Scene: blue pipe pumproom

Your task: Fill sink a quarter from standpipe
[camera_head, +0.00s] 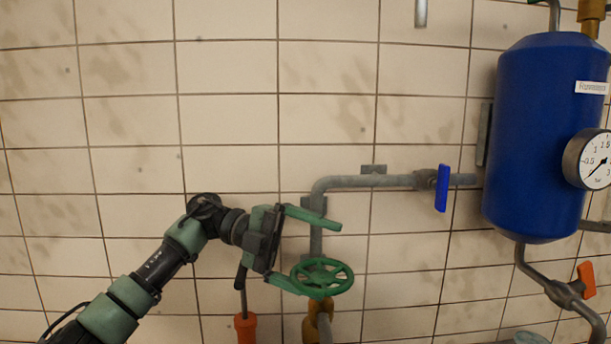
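My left gripper (324,260) comes in from the lower left. Its two green fingers are spread apart with nothing clamped between them. The upper finger crosses in front of a grey vertical pipe (316,242). The lower finger overlaps the left rim of a green handwheel (334,279); I cannot tell whether it touches. The handwheel sits on a brass valve body (314,322) at the bottom of the picture. My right gripper is not in view. No sink can be made out.
The grey pipe runs right, past a blue lever handle (442,188), to a blue tank (540,140) with a pressure gauge (593,160). An orange valve handle (586,280) is at lower right. An orange-red object (245,327) is below my gripper. The tiled wall at left is bare.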

